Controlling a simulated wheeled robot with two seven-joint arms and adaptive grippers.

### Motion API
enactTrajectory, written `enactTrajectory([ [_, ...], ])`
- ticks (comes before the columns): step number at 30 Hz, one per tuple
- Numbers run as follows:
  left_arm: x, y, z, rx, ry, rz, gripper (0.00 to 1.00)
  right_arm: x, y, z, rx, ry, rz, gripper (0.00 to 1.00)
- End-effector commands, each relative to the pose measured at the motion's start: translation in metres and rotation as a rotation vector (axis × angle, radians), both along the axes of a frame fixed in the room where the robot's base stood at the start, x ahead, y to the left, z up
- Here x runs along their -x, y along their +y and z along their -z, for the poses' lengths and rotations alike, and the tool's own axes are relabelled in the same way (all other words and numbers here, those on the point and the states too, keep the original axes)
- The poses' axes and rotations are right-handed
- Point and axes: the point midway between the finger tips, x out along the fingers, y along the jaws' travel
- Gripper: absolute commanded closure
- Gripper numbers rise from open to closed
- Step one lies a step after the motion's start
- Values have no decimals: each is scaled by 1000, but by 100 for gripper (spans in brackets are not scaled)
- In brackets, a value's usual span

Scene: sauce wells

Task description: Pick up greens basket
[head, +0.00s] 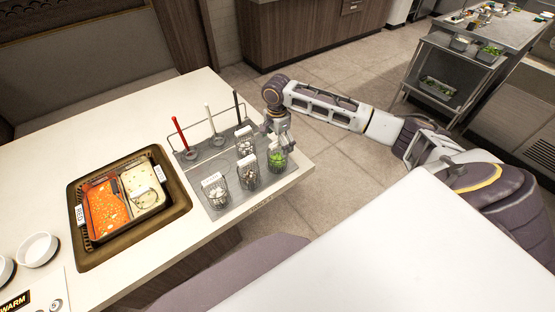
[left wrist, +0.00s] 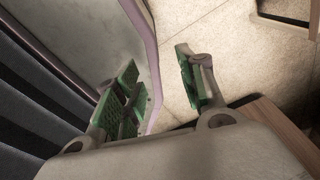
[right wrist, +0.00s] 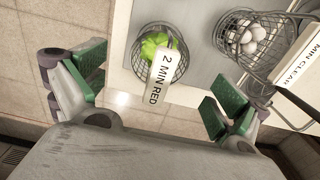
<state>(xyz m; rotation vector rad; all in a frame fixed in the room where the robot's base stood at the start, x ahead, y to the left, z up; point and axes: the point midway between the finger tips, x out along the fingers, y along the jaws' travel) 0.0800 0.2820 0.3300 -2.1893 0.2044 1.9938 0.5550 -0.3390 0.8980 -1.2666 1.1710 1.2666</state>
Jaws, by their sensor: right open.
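The greens basket (head: 278,161) is a small wire basket holding bright green leaves, standing at the right end of the grey rack near the counter corner. In the right wrist view the basket (right wrist: 148,68) lies ahead of and between my fingers, with a white "2 MIN RED" tag over its near side. My right gripper (head: 277,132) is open just above and behind the basket in the head view; its spread fingers (right wrist: 160,78) hold nothing. My left gripper (left wrist: 157,82) is open and empty over the floor, away from the counter.
Several other wire baskets with pale contents, including one (head: 247,172) beside the greens, stand close by on the rack (head: 218,205). Upright red, white and black handles (head: 180,133) rise behind. Floor lies beyond the counter's right edge.

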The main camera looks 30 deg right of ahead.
Motion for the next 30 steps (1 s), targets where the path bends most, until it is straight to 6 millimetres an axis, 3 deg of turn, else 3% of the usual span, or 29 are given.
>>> enactTrajectory([
  [11, 0, -16, 0, 17, -1, -5, 60, 0, 0, 2, 0, 1, 0, 2],
  [24, 0, -13, -1, 14, 0, -4, 60, 0, -2, 44, 0, 1, 0, 2],
  [30, 0, -5, -1, 5, 0, -1, 60, 0, -1, 52, 1, 0, -1, 2],
])
